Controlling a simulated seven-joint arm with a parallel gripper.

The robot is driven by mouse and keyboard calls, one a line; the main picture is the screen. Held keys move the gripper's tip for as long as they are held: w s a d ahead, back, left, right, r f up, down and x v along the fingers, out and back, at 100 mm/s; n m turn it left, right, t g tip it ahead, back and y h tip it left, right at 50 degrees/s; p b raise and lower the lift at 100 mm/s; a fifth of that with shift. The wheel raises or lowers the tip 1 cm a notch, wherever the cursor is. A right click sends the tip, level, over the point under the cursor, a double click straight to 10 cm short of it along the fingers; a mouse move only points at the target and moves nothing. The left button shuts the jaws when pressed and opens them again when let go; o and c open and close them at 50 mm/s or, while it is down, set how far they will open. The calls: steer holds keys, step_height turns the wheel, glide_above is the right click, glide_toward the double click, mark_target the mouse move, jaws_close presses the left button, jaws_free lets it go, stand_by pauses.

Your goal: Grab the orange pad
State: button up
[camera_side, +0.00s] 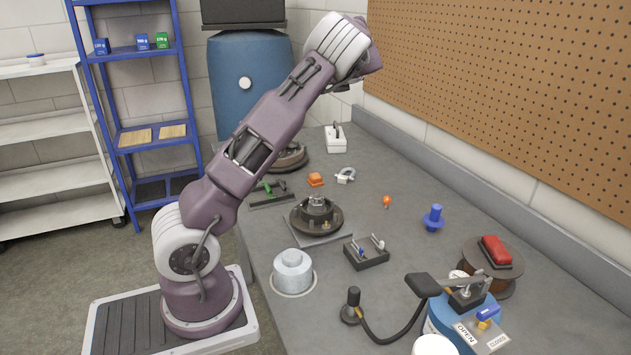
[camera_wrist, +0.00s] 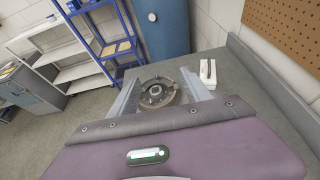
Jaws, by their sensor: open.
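The orange pad (camera_side: 316,179) is a small orange block lying on the grey bench in the side view, left of a pale grey shackle-like piece (camera_side: 345,175). It does not show in the wrist view. My gripper (camera_wrist: 160,92) is open and empty in the wrist view, its two grey fingers spread wide. A round dark fixture shows beyond them. In the side view my arm is raised, its wrist high above the back of the bench near the pegboard. The fingers cannot be made out there.
The dark round fixture (camera_wrist: 157,93) and a white switch box (camera_side: 335,138) stand behind the pad. A flanged fixture (camera_side: 316,213) stands in front, with a green-handled tool (camera_side: 272,187) to the left. A small orange knob (camera_side: 387,201) lies to the right. The pegboard wall (camera_side: 500,80) bounds the bench.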

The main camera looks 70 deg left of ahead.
glide_toward(316, 175)
steer(key=a, duration=0.2)
steer(key=shift+s+a+f, duration=0.1)
steer(key=shift+s+a, duration=0.15)
steer(key=shift+s, duration=0.15)
steer(key=shift+a+f, duration=0.7)
steer(key=shift+f, duration=0.1)
steer(key=x, duration=0.5)
steer(key=shift+w+a, duration=0.25)
steer(key=shift+a, duration=0.1)
steer(key=c, duration=1.2)
